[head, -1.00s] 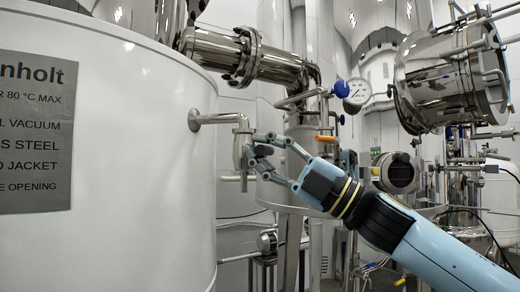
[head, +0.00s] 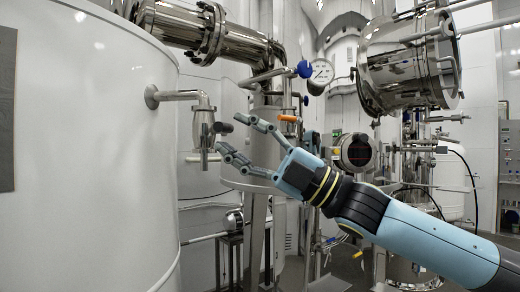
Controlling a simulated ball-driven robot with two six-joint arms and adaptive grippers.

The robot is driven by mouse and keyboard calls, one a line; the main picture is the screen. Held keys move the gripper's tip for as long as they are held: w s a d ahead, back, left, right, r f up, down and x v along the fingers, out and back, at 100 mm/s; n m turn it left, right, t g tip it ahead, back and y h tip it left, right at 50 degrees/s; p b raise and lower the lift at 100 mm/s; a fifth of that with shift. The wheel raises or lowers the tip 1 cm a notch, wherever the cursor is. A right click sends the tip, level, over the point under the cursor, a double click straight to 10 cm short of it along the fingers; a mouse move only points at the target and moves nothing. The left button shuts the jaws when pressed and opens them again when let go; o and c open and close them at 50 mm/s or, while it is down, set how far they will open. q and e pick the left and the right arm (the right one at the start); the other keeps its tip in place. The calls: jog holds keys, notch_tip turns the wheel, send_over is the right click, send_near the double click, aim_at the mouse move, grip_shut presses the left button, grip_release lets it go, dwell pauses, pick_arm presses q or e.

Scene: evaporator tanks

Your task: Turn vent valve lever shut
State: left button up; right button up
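A small metal valve (head: 204,130) hangs from the end of a short pipe (head: 178,96) on the white tank's side. A short dark grip (head: 224,127), apparently the vent valve lever's end, sticks out to the right of the valve body. A thin crosspiece (head: 212,158) shows low on the valve. My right gripper (head: 231,133) is open just right of the valve, one finger above the dark grip and one below it. I cannot tell whether a fingertip touches the grip. My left gripper is not in view.
The large white tank (head: 85,150) fills the left. Behind my gripper stand a pipe with an orange handle (head: 288,118), a blue knob (head: 304,68) and a round gauge (head: 321,72). A shiny vessel (head: 405,65) hangs at upper right.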

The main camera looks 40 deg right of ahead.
jog(key=shift+v, duration=1.9)
